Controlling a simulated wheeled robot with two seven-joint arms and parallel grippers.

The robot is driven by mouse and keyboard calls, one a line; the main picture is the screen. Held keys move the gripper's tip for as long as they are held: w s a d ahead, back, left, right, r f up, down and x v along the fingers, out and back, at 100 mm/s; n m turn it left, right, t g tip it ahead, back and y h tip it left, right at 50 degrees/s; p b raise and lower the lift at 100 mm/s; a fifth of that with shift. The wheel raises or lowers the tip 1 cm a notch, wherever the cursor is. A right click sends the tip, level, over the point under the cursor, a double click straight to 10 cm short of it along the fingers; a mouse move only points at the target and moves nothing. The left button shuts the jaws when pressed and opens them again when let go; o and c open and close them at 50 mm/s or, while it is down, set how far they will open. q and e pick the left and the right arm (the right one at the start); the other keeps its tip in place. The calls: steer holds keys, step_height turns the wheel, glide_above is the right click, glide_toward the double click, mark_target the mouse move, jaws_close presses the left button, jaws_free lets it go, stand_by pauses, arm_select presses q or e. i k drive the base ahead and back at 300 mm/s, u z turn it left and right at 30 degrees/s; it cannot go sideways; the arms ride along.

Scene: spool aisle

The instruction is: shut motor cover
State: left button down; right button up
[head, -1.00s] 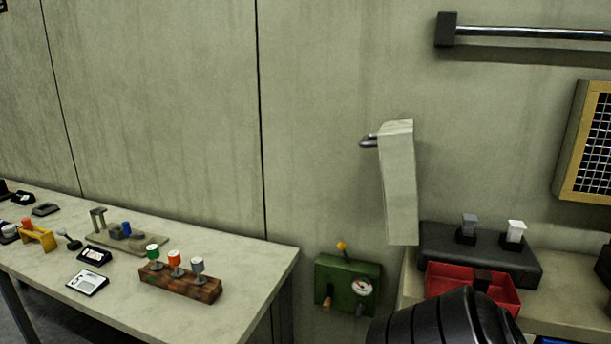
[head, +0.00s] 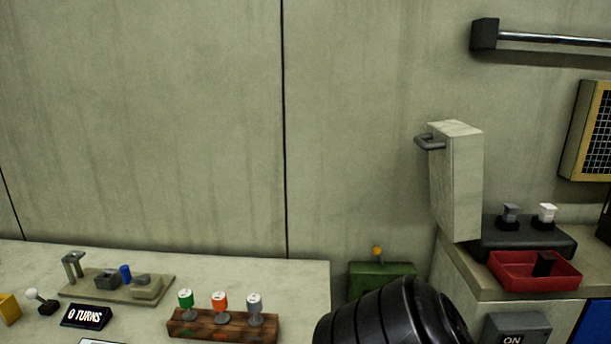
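A pale upright panel or box (head: 457,190) with a grey handle (head: 430,142) on its left side is at the wall, right of centre, above the end of the right-hand counter. It may be the motor cover, but I cannot tell for certain. Any hinge or motor behind it is hidden. A green box (head: 372,280) with a yellow-tipped lever stands low at the wall to its left, partly hidden by a black ribbed part of my own body. Neither of my grippers is in view.
A table (head: 300,290) at left holds a wooden block (head: 222,325) with three spools and a "0 TURNS" display (head: 87,317). On the right counter (head: 460,265) are a red tray (head: 535,284) and a black base (head: 482,247) with two knobs. A bar (head: 550,39) is on the wall.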

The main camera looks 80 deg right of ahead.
mark_target(456, 148)
steer(key=z, duration=1.1)
steer(key=k, duration=0.6)
steer(key=z, duration=0.6)
